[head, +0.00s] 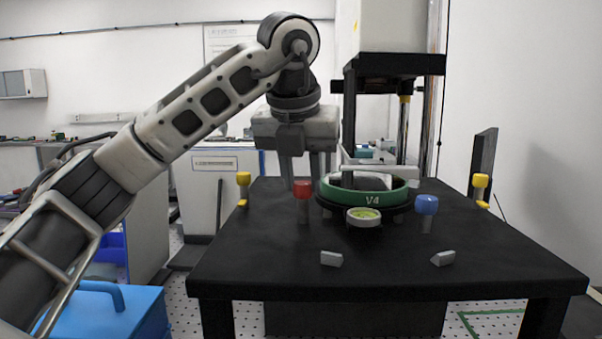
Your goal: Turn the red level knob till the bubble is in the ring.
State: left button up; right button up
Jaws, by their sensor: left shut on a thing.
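The red level knob (302,189) stands on a grey post at the left of the black table. My left gripper (303,180) comes down over it from above, its fingers shut on the knob. The round bubble level (363,217), pale-rimmed with a yellow-green face, sits at the front of the green ring marked V4 (385,197). The bubble is too small to place against its ring. My right gripper is not in view.
A blue knob (426,205) stands right of the level. Yellow-topped posts (243,179) stand at both sides. Two small grey blocks (331,258) lie near the front of the black table (390,275). A dark column with a white housing (399,25) rises behind the green ring.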

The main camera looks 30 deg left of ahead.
pick_arm(q)
jog(key=shift+r+n+y+p, duration=0.1)
jog(key=shift+n+y+p, duration=0.35)
jog(key=shift+n, duration=0.75)
jog(key=shift+c, duration=0.2)
jog(key=o, duration=1)
jog(key=p+v, duration=0.2)
jog(key=v, duration=1.3)
jog(key=shift+r, duration=0.45)
jog(key=shift+w, duration=0.1)
